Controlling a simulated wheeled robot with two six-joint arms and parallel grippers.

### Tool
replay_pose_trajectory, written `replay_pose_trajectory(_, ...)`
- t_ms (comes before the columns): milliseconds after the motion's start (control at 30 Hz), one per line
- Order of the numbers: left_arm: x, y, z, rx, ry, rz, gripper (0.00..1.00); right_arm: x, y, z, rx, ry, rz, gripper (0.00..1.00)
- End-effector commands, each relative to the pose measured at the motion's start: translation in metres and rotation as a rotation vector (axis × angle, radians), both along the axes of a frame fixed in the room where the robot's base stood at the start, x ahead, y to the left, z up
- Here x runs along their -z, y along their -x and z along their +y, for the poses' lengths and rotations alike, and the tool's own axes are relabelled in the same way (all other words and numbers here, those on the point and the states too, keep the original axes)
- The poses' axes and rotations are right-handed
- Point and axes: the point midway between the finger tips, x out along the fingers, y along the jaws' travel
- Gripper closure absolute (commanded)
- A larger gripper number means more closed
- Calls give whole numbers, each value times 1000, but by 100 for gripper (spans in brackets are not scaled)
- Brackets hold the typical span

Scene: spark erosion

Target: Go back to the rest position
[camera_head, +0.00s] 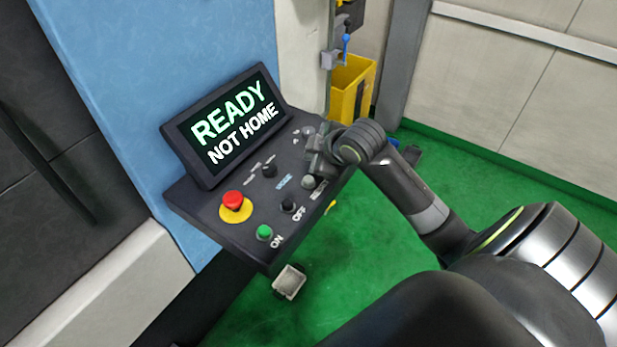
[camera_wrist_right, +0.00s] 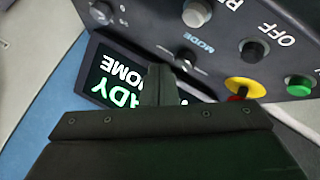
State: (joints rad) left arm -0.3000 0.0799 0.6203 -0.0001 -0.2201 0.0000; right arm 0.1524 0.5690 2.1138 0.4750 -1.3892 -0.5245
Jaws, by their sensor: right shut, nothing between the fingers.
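My right gripper (camera_head: 318,160) is over the right end of the dark control panel (camera_head: 205,205), next to its knobs and buttons. In the right wrist view its shut, empty fingers (camera_wrist_right: 158,85) point toward the panel and cover part of the screen. The screen (camera_head: 234,125) reads "READY NOT HOME" and also shows upside down in the right wrist view (camera_wrist_right: 115,85). I cannot tell whether the gripper touches the panel. My left gripper is not in view.
The panel carries a red emergency button (camera_head: 233,201), a green ON button (camera_head: 264,232), a black OFF button (camera_head: 289,205) and a mode knob (camera_head: 269,171). A yellow bin (camera_head: 345,85) stands behind. A small light box (camera_head: 289,281) is below the panel. Green floor (camera_head: 470,190) is open at right.

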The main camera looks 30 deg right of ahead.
Motion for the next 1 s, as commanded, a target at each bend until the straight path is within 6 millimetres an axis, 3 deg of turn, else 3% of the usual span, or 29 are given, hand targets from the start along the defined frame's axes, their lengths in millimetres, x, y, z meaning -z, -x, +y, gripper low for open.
replay_pose_trajectory(533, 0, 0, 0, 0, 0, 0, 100, 1, 1, 0, 1, -1, 1, 100)
replay_pose_trajectory(633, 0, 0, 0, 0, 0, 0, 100, 9, 9, 2, 16, -14, 17, 100)
replay_pose_trajectory(767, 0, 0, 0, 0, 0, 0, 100, 41, 44, 9, 95, -64, 80, 100)
replay_pose_trajectory(900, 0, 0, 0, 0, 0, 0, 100, 83, 107, 17, 258, -144, 181, 100)
replay_pose_trajectory(1000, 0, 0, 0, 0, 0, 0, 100, 104, 153, 22, 388, -196, 245, 100)
